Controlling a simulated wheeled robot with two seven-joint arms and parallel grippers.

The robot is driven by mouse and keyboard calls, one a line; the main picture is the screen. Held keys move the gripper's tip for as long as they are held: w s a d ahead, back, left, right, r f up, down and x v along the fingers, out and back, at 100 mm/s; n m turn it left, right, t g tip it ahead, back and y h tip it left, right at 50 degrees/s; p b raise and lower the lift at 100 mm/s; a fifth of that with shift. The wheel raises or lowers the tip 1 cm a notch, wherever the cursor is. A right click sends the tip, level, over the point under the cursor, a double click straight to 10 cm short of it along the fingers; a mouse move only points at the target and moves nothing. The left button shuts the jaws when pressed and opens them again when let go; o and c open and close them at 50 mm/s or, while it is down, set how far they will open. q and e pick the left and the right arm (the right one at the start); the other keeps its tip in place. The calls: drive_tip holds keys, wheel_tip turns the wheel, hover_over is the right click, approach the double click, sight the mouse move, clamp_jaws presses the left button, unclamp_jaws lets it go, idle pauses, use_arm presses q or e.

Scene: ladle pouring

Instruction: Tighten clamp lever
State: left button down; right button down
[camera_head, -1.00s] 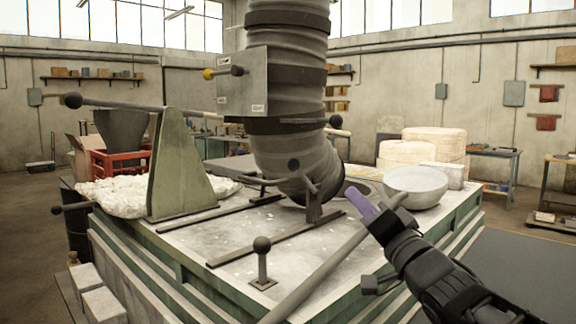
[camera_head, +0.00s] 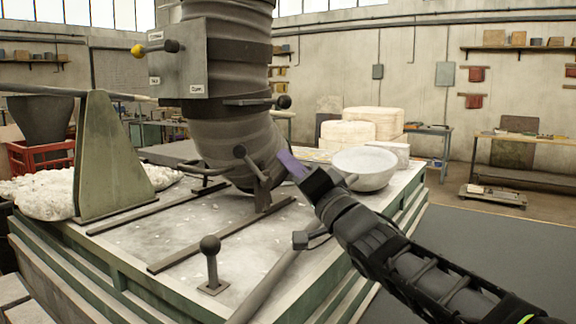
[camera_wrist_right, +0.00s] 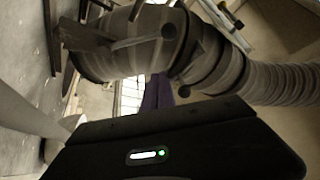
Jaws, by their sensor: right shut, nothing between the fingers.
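Several levers with dark ball ends show, and I cannot tell which is the clamp lever. One (camera_head: 284,101) sits on the dark band around the big grey ribbed pipe (camera_head: 228,120). Another (camera_head: 240,152) stands at the pipe's lower end, by a bracket. A third (camera_head: 210,262) stands upright on the table. My right gripper (camera_head: 291,165), with purple fingers, is shut and empty, just right of the pipe's lower end in the head view. In the right wrist view its fingers (camera_wrist_right: 156,93) point toward the pipe (camera_wrist_right: 215,60). My left gripper is out of view.
The table (camera_head: 130,240) carries flat rails, a green triangular stand (camera_head: 112,170), a white lumpy heap (camera_head: 40,192) and a grey bowl (camera_head: 365,168) right of my gripper. A grey rod (camera_head: 265,285) slants up below my right arm. The floor at right is open.

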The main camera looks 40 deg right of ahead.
sight(247, 161)
drive_tip(key=w+a, duration=0.2)
drive_tip(key=w, duration=0.5)
idle(0.3)
drive_tip(key=f+n+b, duration=0.1)
drive_tip(key=a+n+y+b, duration=0.1)
drive_tip(key=b, duration=0.1)
drive_tip(key=shift+s+f+t, duration=0.15)
drive_tip(key=shift+f+t, duration=0.25)
drive_tip(key=shift+s+a+f+b, duration=0.15)
drive_tip(key=shift+a+b, duration=0.25)
drive_tip(key=shift+b, duration=0.25)
drive_tip(key=shift+r, duration=0.2)
